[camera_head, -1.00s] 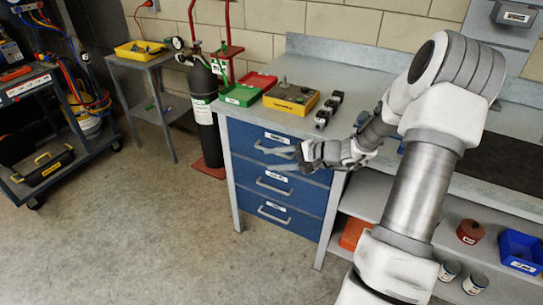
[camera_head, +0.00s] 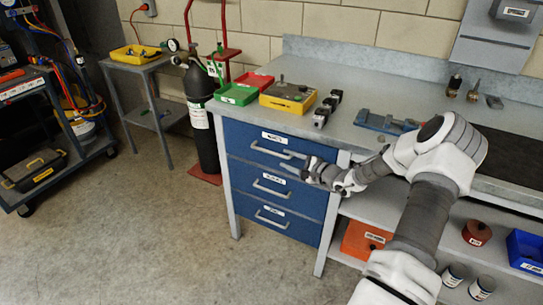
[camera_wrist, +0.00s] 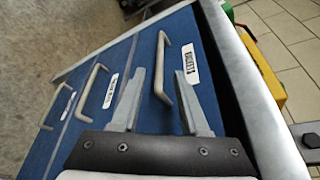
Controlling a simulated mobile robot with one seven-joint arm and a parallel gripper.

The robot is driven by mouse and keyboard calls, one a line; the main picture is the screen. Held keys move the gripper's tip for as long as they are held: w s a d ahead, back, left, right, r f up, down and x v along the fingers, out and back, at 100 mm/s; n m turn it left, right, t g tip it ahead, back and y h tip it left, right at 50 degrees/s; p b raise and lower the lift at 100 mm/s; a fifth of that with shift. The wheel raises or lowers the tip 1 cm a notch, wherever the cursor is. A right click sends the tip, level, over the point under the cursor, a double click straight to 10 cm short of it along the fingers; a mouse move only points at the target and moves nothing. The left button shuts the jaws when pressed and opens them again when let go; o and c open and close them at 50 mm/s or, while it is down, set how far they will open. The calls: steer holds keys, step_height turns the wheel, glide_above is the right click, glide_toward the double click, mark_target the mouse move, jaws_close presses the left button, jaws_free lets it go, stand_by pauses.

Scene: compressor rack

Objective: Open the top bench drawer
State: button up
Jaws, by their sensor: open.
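The top bench drawer (camera_head: 243,139) is the uppermost of three blue drawers under the bench, with a white label and a pale bar handle (camera_head: 270,151). Its front looks flush with the drawers below. My gripper (camera_head: 285,161) is open at the right part of this handle. In the wrist view, the top drawer's handle (camera_wrist: 163,62) shows between the two open fingers (camera_wrist: 160,75), apart from both in the picture. How deep the fingers reach around the bar is hard to tell. The drawer's label (camera_wrist: 189,65) lies just right of the right fingertip.
The middle (camera_head: 270,187) and bottom (camera_head: 271,217) drawer handles project below. The metal benchtop (camera_head: 365,95) overhangs above, holding a yellow box (camera_head: 288,97), a green tray (camera_head: 238,94) and a blue vise (camera_head: 385,122). A gas cylinder (camera_head: 203,125) stands left. The floor in front is clear.

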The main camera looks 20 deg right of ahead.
mark_target(276, 154)
steer(key=b+x, duration=0.1)
steer(key=x, duration=0.7)
steer(key=shift+w+a+f, duration=0.1)
steer(key=shift+w, duration=0.2)
jaws_close()
stand_by(1.0)
